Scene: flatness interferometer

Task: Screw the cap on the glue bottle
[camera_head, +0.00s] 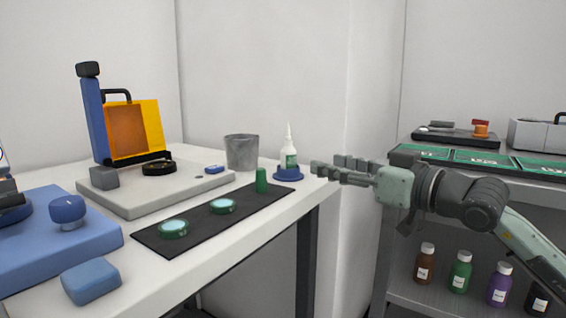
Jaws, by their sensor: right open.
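The glue bottle (289,157) is white with a long pointed nozzle and a green and white label. It stands upright in a round blue holder (288,173) at the table's back right corner. Its nozzle tip is bare. A small green tapered cap (262,180) stands on the black mat (262,205), to the left of and nearer than the bottle. My right gripper (316,170) is open and empty, just right of the bottle holder, pointing left. It appears apart from the bottle, though depth is hard to judge. My left gripper is not in view.
A grey bin (241,152) stands left of the bottle. Two green-rimmed discs (174,229) (223,206) lie on the mat. An instrument with an orange panel (134,129) stands on the left. A shelf unit (420,300) with several bottles is at the right.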

